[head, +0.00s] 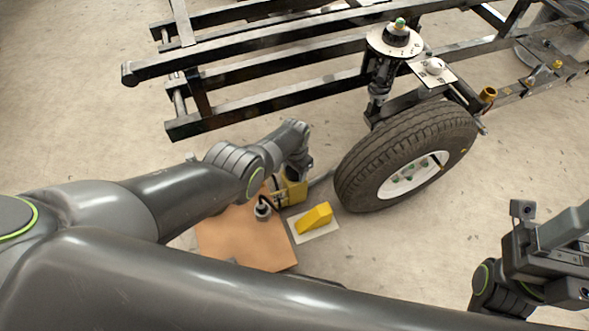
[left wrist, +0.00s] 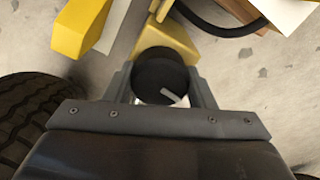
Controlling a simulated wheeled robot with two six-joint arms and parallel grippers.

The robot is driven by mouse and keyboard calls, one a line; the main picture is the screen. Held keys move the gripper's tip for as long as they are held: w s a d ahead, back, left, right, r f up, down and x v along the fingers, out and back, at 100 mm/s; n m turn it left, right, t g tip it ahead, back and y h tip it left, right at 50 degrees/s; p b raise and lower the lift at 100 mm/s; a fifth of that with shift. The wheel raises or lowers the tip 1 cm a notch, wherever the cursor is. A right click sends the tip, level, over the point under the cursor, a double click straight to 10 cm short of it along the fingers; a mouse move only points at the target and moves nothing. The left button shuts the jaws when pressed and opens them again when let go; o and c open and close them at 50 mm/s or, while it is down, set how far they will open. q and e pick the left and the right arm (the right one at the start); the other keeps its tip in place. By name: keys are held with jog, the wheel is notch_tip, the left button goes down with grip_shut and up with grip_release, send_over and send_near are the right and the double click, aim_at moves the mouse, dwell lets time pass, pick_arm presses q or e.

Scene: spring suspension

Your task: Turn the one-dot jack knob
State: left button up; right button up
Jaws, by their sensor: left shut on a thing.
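A round black knob (left wrist: 158,72) with a pale bar mark on its face sits on a yellow body (left wrist: 170,38) in the left wrist view. My left gripper (left wrist: 163,85) is shut on this knob, with one grey finger on each side. I cannot make out any dot. In the head view my left gripper (head: 300,168) reaches down beside the yellow jack (head: 290,191), left of the tyre; its fingertips and the knob are hidden there. My right gripper (head: 545,235) is at the right edge, away from the jack; its finger opening is unclear.
A yellow wedge (head: 316,217) sits on a white sheet (head: 326,233) next to a brown mat (head: 220,240). The tyre (head: 352,180) stands close on the right. The black frame (head: 240,102) and strut (head: 380,75) are above. Concrete floor is open at lower right.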

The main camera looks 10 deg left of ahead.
pick_arm(q)
jog(key=shift+s, duration=0.1)
dwell(0.4)
jog(key=o, duration=1)
